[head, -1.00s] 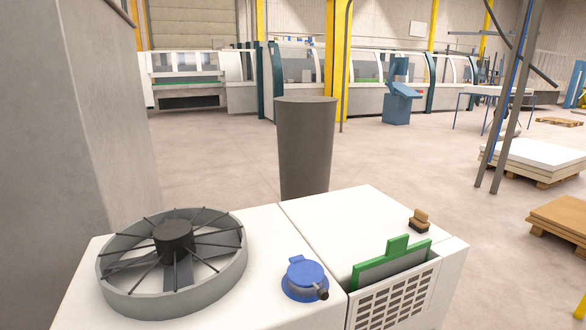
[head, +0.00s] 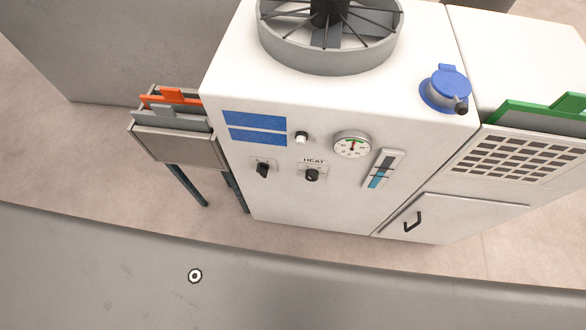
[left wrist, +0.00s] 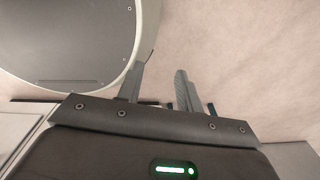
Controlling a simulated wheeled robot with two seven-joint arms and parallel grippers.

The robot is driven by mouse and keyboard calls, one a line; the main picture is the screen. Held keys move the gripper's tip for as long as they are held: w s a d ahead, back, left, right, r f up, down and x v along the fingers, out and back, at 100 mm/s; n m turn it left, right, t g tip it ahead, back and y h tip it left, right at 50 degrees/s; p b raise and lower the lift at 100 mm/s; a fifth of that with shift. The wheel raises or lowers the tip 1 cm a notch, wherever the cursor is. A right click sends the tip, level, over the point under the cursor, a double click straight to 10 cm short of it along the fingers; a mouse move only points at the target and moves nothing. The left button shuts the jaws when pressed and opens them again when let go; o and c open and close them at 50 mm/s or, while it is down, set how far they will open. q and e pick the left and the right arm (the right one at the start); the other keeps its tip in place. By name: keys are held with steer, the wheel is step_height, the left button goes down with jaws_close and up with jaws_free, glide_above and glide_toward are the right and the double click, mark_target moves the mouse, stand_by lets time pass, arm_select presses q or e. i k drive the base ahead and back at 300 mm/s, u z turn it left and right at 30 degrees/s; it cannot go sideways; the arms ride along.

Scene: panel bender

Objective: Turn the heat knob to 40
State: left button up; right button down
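The heat knob (head: 312,175) is a small black knob on the white machine's front panel, under the label HEAT. Its pointer setting is too small to read. A round gauge (head: 352,145) with a red needle sits above and right of it. In the left wrist view my left gripper (left wrist: 160,84) has its two fingers apart with nothing between them, over the floor. It is not in the head view, so its distance from the knob cannot be told. My right gripper is in neither view.
Another black knob (head: 263,169) and a white button (head: 301,137) are close to the heat knob. A level indicator (head: 380,170) is to its right. A rack (head: 180,146) with orange and grey panels stands left of the machine (head: 235,85). A blue cap (head: 446,88) is on top.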

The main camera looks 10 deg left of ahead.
mark_target(311, 175)
steer(key=u, duration=1.4)
steer(key=k, duration=1.15)
steer(key=z, duration=2.05)
